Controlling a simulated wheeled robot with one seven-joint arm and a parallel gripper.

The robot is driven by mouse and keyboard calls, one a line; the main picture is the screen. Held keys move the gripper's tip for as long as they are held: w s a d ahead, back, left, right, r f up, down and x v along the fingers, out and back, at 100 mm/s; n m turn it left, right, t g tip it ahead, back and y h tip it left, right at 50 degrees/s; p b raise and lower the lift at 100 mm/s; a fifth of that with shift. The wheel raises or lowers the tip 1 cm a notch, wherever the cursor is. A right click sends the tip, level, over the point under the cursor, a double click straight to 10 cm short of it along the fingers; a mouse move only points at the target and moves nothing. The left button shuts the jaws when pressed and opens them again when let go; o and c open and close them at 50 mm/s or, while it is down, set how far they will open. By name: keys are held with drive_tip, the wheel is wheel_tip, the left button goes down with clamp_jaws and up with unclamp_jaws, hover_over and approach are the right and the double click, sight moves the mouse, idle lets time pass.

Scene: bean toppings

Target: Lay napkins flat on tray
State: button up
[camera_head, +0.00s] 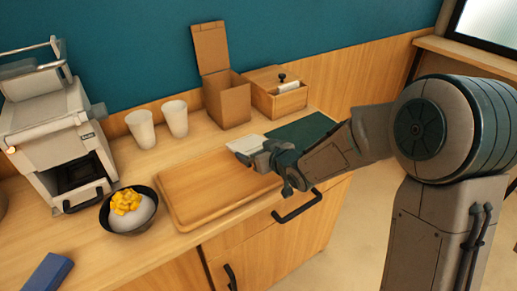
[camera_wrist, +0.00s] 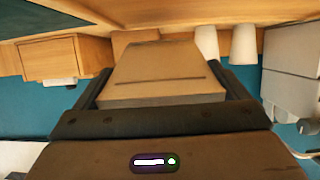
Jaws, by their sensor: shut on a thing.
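The napkins (camera_head: 246,144) show as a pale flat slab at the end of my gripper (camera_head: 258,154). In the wrist view the napkins (camera_wrist: 160,72) fill the space between the two dark fingers as a thick beige block. My gripper is shut on them and holds them roughly level near the tray's far right corner. The wooden tray (camera_head: 205,188) lies on the counter with a raised rim and looks empty. Whether the napkins touch the tray cannot be told; my gripper hides part of its right end.
A dark bowl (camera_head: 112,221) with yellow topping stands left of the tray. White cups (camera_head: 142,130), an open cardboard box (camera_head: 226,100) and a wooden box (camera_head: 285,100) stand behind. A dark green mat (camera_head: 300,129) lies right. A machine (camera_head: 60,130) stands far left, a blue object (camera_head: 47,273) in front.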

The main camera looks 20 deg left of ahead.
drive_tip(key=shift+f+b, duration=0.3)
drive_tip(key=shift+f, duration=0.3)
drive_tip(key=o, duration=0.6)
drive_tip(key=shift+r, duration=0.1)
drive_tip(key=s+d+r+p, duration=0.4)
drive_tip(key=d+r+p, duration=0.1)
drive_tip(key=shift+s+r, duration=0.2)
idle(1.0)
idle(0.7)
